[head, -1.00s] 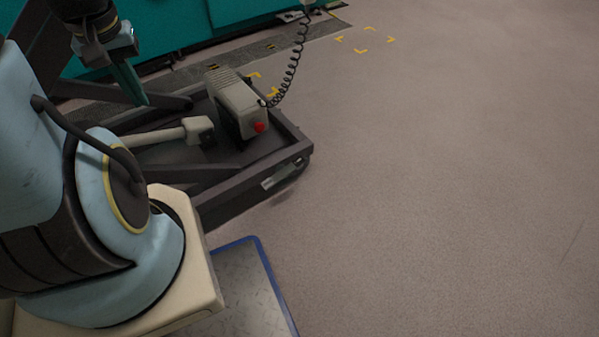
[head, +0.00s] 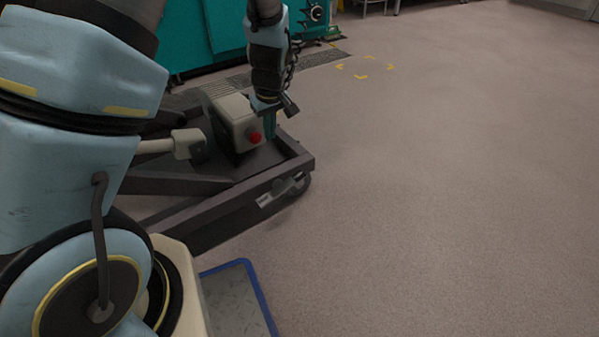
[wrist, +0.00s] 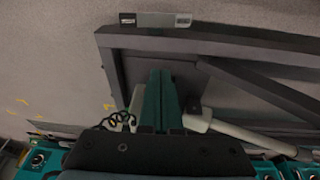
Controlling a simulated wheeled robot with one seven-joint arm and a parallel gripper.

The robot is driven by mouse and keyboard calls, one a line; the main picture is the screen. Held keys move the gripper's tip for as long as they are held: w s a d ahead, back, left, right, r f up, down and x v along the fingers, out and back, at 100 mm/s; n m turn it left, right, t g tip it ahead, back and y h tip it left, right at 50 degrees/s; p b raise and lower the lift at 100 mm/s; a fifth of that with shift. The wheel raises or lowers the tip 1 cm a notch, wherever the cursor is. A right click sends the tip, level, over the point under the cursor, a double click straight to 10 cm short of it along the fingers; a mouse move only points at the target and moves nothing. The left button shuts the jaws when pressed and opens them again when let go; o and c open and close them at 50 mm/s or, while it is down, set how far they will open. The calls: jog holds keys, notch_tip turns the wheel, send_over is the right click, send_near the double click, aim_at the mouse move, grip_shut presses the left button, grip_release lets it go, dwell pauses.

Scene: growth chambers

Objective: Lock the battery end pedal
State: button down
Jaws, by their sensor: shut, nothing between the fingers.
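The pedal (head: 283,191) is a small light-grey metal plate on the outer side of the dark cart frame (head: 225,200), close to a caster. I cannot tell whether the pedal is up or down.
The beige box (head: 228,115) with a red button (head: 255,137) sits on the cart, with a coiled cable near it. A pale actuator rod (head: 180,145) lies left of it. Teal cabinets stand behind. Open floor (head: 430,190) lies to the right. A blue-edged plate (head: 235,295) is in front.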

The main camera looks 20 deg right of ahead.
send_over(299, 174)
jog(key=s+a, duration=0.1)
jog(key=s, duration=0.3)
jog(key=shift+t, duration=0.4)
jog(key=f, duration=0.4)
jog(key=shift+a+f, duration=0.2)
jog(key=shift+f, duration=0.05)
jog(key=b+x, duration=0.2)
jog(key=x, duration=0.2)
jog(key=b+x, duration=0.2)
jog(key=x, duration=0.3)
jog(key=s+d+b+x, duration=0.1)
jog(key=b+x, duration=0.2)
jog(key=x, duration=0.1)
jog(key=shift+w+f, duration=0.1)
jog(key=shift+f, duration=0.4)
